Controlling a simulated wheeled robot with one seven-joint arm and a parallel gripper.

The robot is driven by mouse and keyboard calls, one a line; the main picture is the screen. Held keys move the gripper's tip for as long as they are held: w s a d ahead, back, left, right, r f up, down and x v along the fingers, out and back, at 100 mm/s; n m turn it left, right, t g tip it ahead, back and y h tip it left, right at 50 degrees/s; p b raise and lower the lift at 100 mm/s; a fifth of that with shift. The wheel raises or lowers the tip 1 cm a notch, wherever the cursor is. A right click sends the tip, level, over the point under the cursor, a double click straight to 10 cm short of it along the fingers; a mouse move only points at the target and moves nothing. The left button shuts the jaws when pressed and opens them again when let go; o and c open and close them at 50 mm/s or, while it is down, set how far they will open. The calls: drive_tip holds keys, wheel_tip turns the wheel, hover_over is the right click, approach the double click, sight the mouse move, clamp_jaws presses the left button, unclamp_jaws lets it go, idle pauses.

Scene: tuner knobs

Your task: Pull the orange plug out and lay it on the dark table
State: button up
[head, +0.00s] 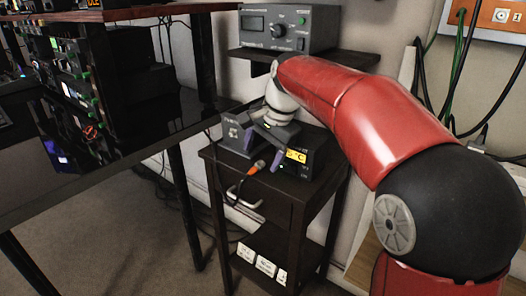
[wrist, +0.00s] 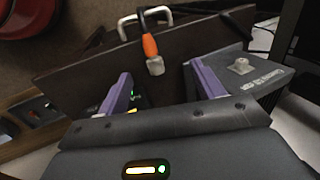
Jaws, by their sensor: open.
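The orange plug (head: 257,166) is on the top of a small dark table (head: 288,196), near its front edge. In the wrist view the plug (wrist: 150,46) shows its pale metal tip pointing towards me, with its dark cable running over the edge. The metal tip is out in the open, in no socket. My gripper (wrist: 158,70) is open, its two purple fingers spread apart. The plug appears between and beyond the fingertips, not touching them. A grey box (wrist: 265,76) with a metal socket is beside the right finger.
A black box with yellow labels (head: 299,157) stands on the right of the small table, partly behind a finger in the wrist view. A grey tuner unit (head: 288,27) sits on a shelf above. A large glossy dark table (head: 120,165) is at left. A pale handle (wrist: 145,20) is at the small table's front.

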drive_tip(key=p+v, duration=0.1)
drive_tip(key=v, duration=0.7)
drive_tip(key=shift+f, duration=0.1)
drive_tip(key=s+d+f+n+t+h, duration=0.1)
drive_tip(key=s+d+f+n, duration=0.2)
drive_tip(key=s, duration=0.9)
drive_tip(key=s+d+f+n+t+h, duration=0.2)
drive_tip(key=s+d+f+n, duration=0.2)
drive_tip(key=s+d+f, duration=0.5)
drive_tip(key=s+f, duration=0.3)
drive_tip(key=shift+s+d+n, duration=0.3)
drive_tip(key=shift+s+d, duration=0.05)
drive_tip(key=shift+s, duration=0.05)
